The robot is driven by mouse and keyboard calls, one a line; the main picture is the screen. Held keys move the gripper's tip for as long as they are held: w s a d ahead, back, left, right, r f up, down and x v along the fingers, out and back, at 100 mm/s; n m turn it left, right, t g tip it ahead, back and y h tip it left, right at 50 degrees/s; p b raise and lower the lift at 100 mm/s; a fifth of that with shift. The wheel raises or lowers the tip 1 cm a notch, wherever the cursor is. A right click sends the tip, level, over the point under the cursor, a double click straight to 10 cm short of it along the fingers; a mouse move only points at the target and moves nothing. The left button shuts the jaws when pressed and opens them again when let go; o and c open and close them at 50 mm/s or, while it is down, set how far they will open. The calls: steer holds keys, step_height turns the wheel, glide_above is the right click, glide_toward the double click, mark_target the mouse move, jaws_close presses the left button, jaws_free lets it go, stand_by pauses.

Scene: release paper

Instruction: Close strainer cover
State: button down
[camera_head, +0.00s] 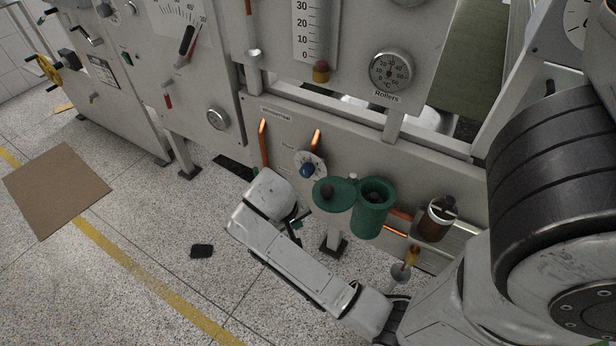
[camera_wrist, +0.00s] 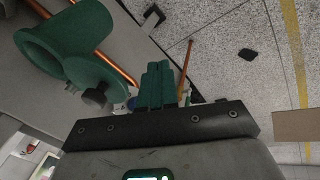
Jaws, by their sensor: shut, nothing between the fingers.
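The green strainer (camera_head: 370,215) is a cylinder mounted on the front of the machine, with its round top opening bare. Its green cover (camera_head: 343,199) is open, swung to the left side of the body, and carries a dark knob. In the wrist view the strainer (camera_wrist: 62,37) is at upper left, with the cover (camera_wrist: 92,70) beside it and the knob toward my gripper. My gripper (camera_wrist: 158,68) has green fingers, shut and empty, apart from the cover. In the head view my gripper (camera_head: 297,226) is left of and below the cover, partly hidden by my wrist.
A blue-knobbed dial (camera_head: 307,169) and orange pipes (camera_head: 264,143) are close above my wrist. A dark object (camera_head: 202,251) and cardboard (camera_head: 57,190) lie on the open floor at left.

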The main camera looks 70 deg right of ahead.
steer(key=w+d+r+m+g+y, duration=0.2)
steer(key=w+d+r+m+g, duration=0.5)
steer(key=d+r+m, duration=0.55)
steer(key=m+t+p, duration=0.1)
steer(key=m+p, duration=0.2)
glide_above(313, 192)
steer(key=shift+a+f, duration=0.1)
steer(key=shift+f, duration=4.8)
steer(key=shift+n, duration=0.25)
